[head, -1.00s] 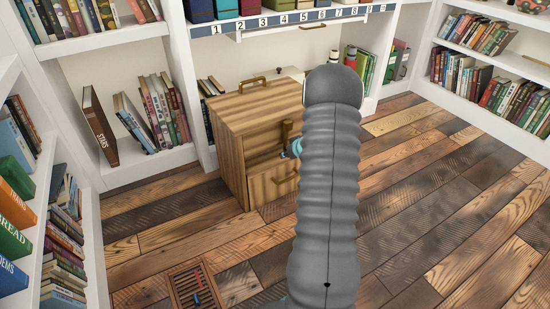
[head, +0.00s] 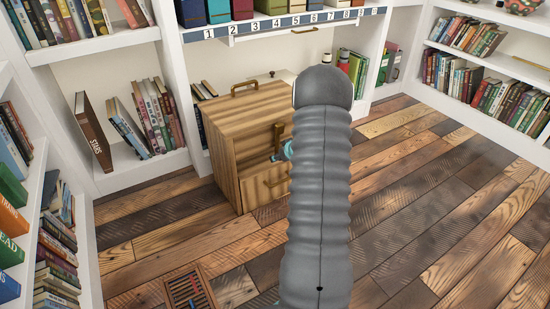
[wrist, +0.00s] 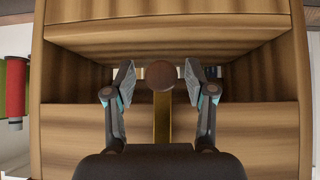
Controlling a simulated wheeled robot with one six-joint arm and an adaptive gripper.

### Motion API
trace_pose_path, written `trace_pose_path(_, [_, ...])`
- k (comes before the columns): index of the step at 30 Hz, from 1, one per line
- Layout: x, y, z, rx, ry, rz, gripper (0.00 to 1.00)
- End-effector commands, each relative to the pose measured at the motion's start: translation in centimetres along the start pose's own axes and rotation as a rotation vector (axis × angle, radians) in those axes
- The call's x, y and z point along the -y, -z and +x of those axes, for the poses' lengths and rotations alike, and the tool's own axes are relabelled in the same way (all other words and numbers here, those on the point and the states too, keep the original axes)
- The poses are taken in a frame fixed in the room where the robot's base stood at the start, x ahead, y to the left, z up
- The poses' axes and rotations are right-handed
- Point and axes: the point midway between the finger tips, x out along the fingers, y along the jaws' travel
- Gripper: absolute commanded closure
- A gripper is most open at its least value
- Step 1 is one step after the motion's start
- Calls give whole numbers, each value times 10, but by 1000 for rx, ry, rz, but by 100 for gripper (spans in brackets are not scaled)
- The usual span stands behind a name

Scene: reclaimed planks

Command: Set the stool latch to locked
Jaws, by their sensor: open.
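The stool is a striped wooden box step (head: 222,150) left of my arm in the head view. It has a brass handle on its top and a lower front step. The wrist view faces its front boards (wrist: 90,140). The latch is a brass lever (wrist: 162,120) with a round brown knob (wrist: 160,74), standing upright in the middle of the wrist view. My gripper (wrist: 160,85) is open, one finger on each side of the knob with visible gaps. In the head view my arm hides most of the gripper; a teal bit of it shows beside the lever (head: 279,131).
White bookshelves stand left (head: 62,150), behind and right (head: 480,65). A numbered shelf strip (head: 290,22) is above the stool. A slatted floor piece (head: 190,287) with small coloured items lies at the front left. The plank floor (head: 430,200) on the right is clear.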

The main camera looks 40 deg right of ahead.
Motion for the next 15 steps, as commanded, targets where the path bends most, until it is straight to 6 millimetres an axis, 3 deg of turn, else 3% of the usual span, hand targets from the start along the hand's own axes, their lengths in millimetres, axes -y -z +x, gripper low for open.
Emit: trace_pose_path(15, [2,4,-90,-4,2,-4,45])
